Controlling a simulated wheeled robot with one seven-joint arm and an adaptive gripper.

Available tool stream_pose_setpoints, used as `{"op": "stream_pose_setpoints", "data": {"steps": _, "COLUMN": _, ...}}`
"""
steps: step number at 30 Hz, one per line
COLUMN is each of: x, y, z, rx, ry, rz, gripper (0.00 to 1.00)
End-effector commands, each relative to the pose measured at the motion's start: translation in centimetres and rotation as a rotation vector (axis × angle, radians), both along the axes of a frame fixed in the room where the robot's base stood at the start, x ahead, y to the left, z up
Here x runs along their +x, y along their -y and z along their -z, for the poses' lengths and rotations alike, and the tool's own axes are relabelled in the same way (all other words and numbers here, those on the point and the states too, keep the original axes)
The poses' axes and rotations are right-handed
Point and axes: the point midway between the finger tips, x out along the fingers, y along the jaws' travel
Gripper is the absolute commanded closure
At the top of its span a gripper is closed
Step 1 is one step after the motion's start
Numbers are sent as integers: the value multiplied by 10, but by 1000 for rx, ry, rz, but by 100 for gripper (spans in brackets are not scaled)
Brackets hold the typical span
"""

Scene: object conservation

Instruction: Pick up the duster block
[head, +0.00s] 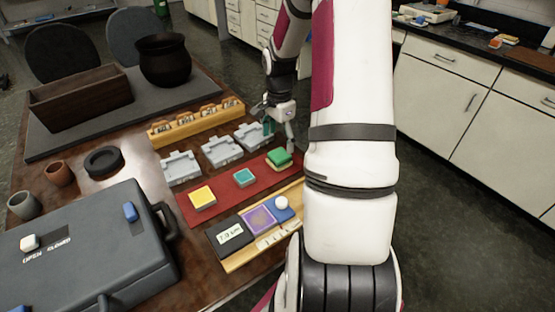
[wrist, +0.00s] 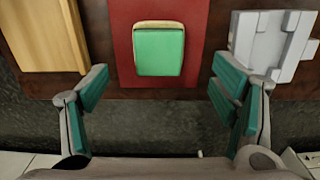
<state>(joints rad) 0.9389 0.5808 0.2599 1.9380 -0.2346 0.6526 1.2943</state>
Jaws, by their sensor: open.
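A green-topped block with a tan rim (head: 279,158), which looks like the duster block, lies at the right end of the red mat (head: 222,200). It also shows in the wrist view (wrist: 160,50), near the top middle. My gripper (head: 279,138) is just above and behind it in the head view. In the wrist view my gripper (wrist: 161,95) has its two teal-padded fingers spread wide, with nothing between them. The block lies ahead of the fingertips, roughly centred between them and apart from them.
A yellow block (head: 202,196) and a teal block (head: 244,177) share the mat. Grey fixtures (head: 222,151) stand behind it. A wooden board (head: 238,264) with small items lies in front. A grey case (head: 90,255) is at the left. The table's right edge is close to the block.

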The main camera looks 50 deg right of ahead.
Motion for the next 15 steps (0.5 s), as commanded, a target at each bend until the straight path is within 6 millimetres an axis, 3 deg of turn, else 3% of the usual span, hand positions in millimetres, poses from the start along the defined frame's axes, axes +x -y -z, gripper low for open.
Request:
{"op": "stream_pose_setpoints", "data": {"steps": 8, "x": 0, "y": 0, "z": 22, "rx": 1, "ry": 0, "rz": -1, "gripper": 20}}
{"op": "stream_pose_setpoints", "data": {"steps": 15, "x": -2, "y": -1, "z": 55, "rx": 2, "ry": 0, "rz": -2, "gripper": 20}}
